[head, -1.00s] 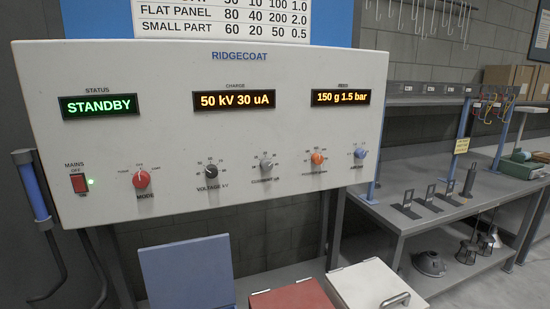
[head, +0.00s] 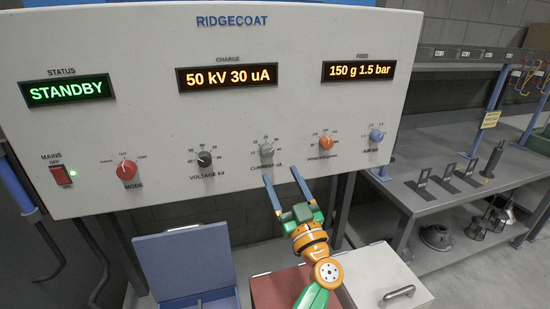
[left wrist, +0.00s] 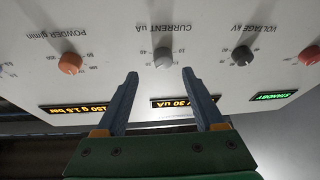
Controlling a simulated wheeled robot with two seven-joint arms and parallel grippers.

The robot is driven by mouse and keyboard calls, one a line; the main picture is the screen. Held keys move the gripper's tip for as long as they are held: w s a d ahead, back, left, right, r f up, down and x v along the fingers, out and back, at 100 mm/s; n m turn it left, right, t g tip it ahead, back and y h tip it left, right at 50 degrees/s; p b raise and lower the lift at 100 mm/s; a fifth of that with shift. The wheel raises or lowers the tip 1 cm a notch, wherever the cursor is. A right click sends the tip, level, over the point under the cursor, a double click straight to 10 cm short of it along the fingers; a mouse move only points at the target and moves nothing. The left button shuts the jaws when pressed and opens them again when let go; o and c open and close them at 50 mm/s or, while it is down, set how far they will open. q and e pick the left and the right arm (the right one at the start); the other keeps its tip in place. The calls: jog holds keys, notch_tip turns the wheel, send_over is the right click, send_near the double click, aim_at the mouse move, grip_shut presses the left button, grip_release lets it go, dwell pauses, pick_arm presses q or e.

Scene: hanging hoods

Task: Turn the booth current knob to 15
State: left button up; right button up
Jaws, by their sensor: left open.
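The grey current knob (head: 266,150) is on the lower middle of the white RIDGECOAT control panel (head: 140,120). The charge display (head: 227,77) above it reads 50 kV 30 uA. My left gripper (head: 280,174) is open and empty, its two blue fingers pointing up toward the panel just below the current knob. In the left wrist view, the panel appears upside down and the current knob (left wrist: 163,57) lies just beyond and between the fingertips of the left gripper (left wrist: 159,74), apparently not touched. My right gripper is not in view.
The voltage knob (head: 205,158) and orange powder knob (head: 326,142) flank the current knob closely. A red mode knob (head: 126,170) and blue air knob (head: 376,135) are farther out. Boxes, including a blue one (head: 180,262), stand below. A grey shelf bench (head: 415,150) is at right.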

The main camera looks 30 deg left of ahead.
aim_at(269, 153)
pick_arm(q)
jog(key=x, duration=0.2)
jog(key=b+x, duration=0.1)
jog(key=x, duration=0.2)
jog(key=shift+s+a+r+b, duration=0.2)
jog(key=shift+a+r+b, duration=0.05)
jog(key=shift+a+b, duration=0.1)
jog(key=shift+w+a, duration=0.3)
jog(key=shift+w, duration=0.1)
jog(key=shift+s+d+r, duration=0.15)
jog(key=shift+s+r, duration=0.05)
jog(key=c, duration=0.6)
grip_shut()
